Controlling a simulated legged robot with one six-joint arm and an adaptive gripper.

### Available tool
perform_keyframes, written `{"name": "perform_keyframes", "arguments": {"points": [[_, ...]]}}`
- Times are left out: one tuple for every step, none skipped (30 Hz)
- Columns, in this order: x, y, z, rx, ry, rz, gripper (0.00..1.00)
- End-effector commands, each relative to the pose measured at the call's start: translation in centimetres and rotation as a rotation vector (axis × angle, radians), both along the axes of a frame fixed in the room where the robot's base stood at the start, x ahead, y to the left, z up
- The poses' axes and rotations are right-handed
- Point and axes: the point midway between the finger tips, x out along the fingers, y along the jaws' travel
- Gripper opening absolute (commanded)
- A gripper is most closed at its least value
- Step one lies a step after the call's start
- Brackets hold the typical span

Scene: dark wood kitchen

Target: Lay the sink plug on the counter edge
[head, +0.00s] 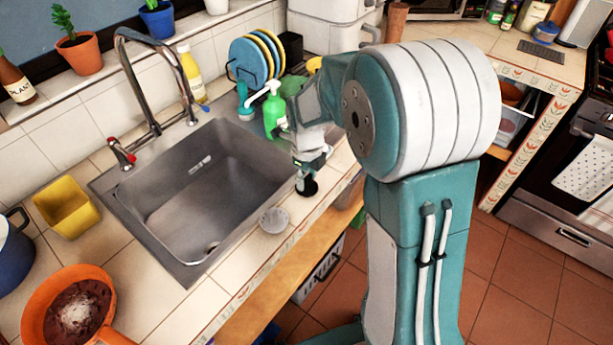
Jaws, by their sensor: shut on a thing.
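My gripper (309,172) points down over the tiled counter at the sink's front right corner. It is shut on a small dark round piece, which looks like the sink plug (308,188). The plug is at or just above the counter's front edge; I cannot tell whether it touches the tiles. The fingers hide its upper part. The counter edge (246,266) has pale tiles and a patterned front strip. The steel sink (165,213) is empty, with its drain at the bottom.
A grey round disc (274,220) lies on the front strip, left of my gripper. A green soap bottle (273,112) and plate rack stand behind. A yellow container (67,207) and orange pan (75,305) are at left.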

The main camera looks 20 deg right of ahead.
Motion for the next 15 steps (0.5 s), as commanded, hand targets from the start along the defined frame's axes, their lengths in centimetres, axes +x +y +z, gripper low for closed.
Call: {"name": "perform_keyframes", "arguments": {"points": [[0.01, 0.01, 0.03, 0.0, 0.0, 0.0, 0.06], [0.01, 0.01, 0.03, 0.0, 0.0, 0.0, 0.06], [0.0, 0.01, 0.0, 0.0, 0.0, 0.0, 0.06], [-0.01, 0.01, -0.06, 0.0, 0.0, 0.0, 0.06], [0.0, 0.01, -0.15, 0.0, 0.001, 0.0, 0.06], [0.02, 0.01, -0.22, -0.001, 0.001, 0.0, 0.54], [0.02, 0.01, -0.19, 0.0, 0.0, 0.0, 0.68], [0.02, 0.01, -0.19, -0.001, 0.001, 0.0, 0.81], [0.02, 0.01, -0.19, -0.001, 0.001, 0.0, 0.84], [0.02, 0.01, -0.19, -0.001, 0.001, 0.0, 0.84], [0.02, 0.01, -0.19, -0.001, 0.001, 0.0, 0.84], [0.02, 0.01, -0.18, -0.001, 0.001, 0.0, 0.84], [0.02, 0.01, -0.18, 0.0, 0.001, 0.0, 0.84], [0.02, 0.01, -0.18, 0.0, 0.001, 0.0, 0.84], [0.01, 0.01, -0.18, 0.0, 0.001, 0.0, 0.84]]}}
